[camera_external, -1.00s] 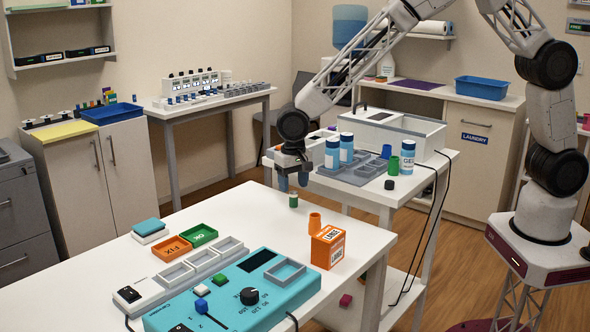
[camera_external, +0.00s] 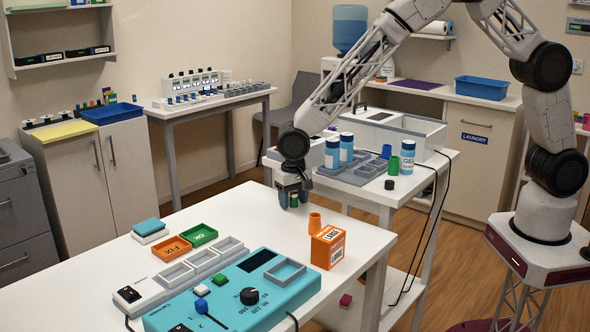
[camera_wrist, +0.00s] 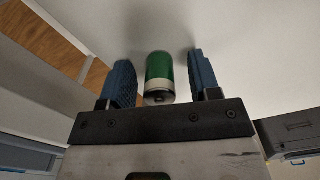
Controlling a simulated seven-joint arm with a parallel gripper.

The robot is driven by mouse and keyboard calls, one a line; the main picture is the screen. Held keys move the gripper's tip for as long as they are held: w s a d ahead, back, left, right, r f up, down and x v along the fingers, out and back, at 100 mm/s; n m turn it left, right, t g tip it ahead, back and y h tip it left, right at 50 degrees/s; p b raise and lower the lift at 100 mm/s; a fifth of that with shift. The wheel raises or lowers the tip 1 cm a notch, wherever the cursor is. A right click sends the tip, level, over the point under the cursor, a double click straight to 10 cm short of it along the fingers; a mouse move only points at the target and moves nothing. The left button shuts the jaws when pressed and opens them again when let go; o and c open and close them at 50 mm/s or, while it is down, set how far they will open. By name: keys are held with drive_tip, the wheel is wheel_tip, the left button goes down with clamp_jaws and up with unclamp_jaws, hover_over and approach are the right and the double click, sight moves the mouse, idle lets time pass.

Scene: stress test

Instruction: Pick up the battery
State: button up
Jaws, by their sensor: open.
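The battery (camera_external: 294,200) is a small green cylinder with a pale band, upright on the white table near its far edge. In the wrist view the battery (camera_wrist: 160,76) shows its green side and pale band between my two blue fingers. My gripper (camera_external: 293,199) is open around the battery, with one finger on each side. In the wrist view my gripper (camera_wrist: 160,82) has a visible gap on both sides of the battery, so the fingers look apart from it.
A teal tester (camera_external: 225,295), orange tray (camera_external: 172,249) and green tray (camera_external: 199,235) lie nearer the front. The table between them and my gripper is clear.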

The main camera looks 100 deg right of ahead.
sight(293, 192)
idle(0.4)
drive_tip(key=c, duration=1)
drive_tip(key=shift+r, duration=0.1)
drive_tip(key=shift+r, duration=4.95)
